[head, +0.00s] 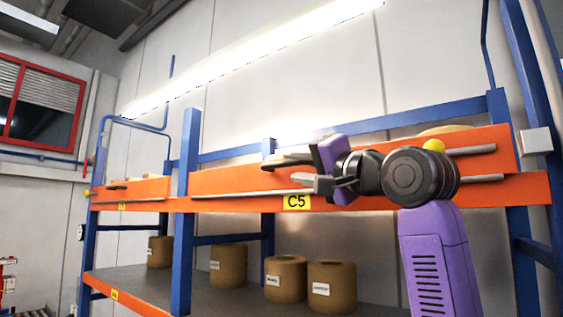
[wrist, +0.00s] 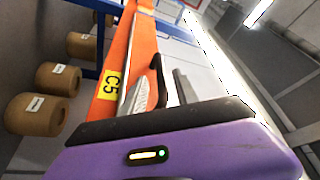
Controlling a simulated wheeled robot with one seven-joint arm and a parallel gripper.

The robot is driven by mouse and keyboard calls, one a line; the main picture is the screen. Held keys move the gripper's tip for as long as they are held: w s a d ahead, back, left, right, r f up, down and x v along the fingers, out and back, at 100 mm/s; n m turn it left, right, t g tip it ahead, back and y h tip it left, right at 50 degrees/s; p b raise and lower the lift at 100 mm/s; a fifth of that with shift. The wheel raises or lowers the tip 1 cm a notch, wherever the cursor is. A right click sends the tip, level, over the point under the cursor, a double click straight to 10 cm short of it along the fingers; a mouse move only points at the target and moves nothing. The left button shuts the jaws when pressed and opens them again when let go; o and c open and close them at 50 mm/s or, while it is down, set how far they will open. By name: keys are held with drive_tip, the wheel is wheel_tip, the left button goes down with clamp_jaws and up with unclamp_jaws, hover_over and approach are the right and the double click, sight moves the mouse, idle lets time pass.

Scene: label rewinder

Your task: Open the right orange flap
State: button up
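The right orange flap (head: 235,181) is the long orange panel across the front of the rack's upper level, standing upright. A grey metal rod (head: 250,193) runs along its lower part, above the yellow C5 label (head: 297,202). My gripper (head: 292,172) is in front of the flap's middle, fingers pointing left, spread apart with nothing seen between them. In the wrist view the fingers (wrist: 160,90) lie beside the orange front (wrist: 112,72) and its rod. I cannot tell whether they touch it. My arm hides part of the flap's right half.
A shorter left orange flap (head: 140,188) lies beyond a blue upright (head: 186,150). Several brown rolls (head: 285,278) stand on the grey lower shelf (head: 205,292). Blue posts (head: 525,140) bound the rack at right. A yellow ball (head: 434,146) shows behind my wrist.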

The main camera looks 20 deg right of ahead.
sight(288, 165)
drive_tip(key=p+x, duration=0.2)
drive_tip(key=x, duration=0.3)
drive_tip(key=shift+s+r, duration=0.1)
drive_tip(key=shift+w+a, duration=0.1)
drive_tip(key=shift+w, duration=0.3)
drive_tip(key=shift+c, duration=0.5)
clamp_jaws()
idle(0.5)
